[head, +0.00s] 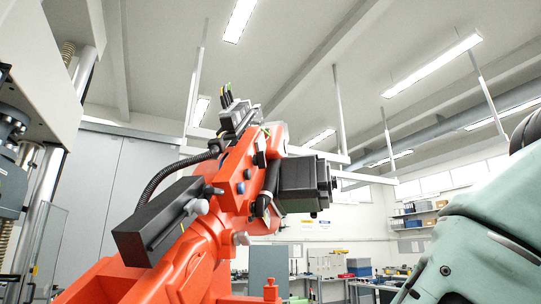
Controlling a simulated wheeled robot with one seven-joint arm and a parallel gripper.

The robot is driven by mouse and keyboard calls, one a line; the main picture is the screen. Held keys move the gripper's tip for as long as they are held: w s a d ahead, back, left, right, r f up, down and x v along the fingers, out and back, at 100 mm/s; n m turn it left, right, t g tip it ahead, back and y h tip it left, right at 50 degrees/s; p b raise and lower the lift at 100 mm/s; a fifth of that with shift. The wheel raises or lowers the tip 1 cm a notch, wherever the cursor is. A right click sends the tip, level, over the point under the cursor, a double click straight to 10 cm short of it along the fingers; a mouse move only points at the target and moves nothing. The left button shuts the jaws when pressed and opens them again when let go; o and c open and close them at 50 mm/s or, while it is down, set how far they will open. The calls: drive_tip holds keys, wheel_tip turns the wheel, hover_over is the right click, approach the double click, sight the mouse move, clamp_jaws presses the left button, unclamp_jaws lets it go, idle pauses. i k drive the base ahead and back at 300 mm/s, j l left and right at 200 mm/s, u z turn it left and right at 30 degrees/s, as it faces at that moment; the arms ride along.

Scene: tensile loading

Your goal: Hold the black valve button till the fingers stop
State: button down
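No black valve button can be picked out with certainty. A large orange robot arm (185,262) fills the middle of the head view. It carries black boxes, a ribbed black hose (165,178) and several small dark and grey round parts. I cannot tell whether any of these is the button. My gripper is not in view, so its relation to the button is hidden. No fingers can be made out clearly.
A testing machine with a bright column (45,210) stands at the left edge. A teal rounded body (475,262) fills the lower right, close to the camera. Grey cabinets (125,175) stand behind the orange arm. Benches and shelves (418,213) lie far back.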

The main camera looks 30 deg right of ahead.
sight(248, 172)
drive_tip(key=l+u, duration=0.1)
drive_tip(key=l, duration=0.4)
drive_tip(key=k+l+u, duration=0.1)
drive_tip(key=l, duration=0.45)
drive_tip(key=l+u, duration=0.1)
drive_tip(key=l, duration=0.4)
drive_tip(key=k+l+u, duration=0.1)
drive_tip(key=l, duration=0.4)
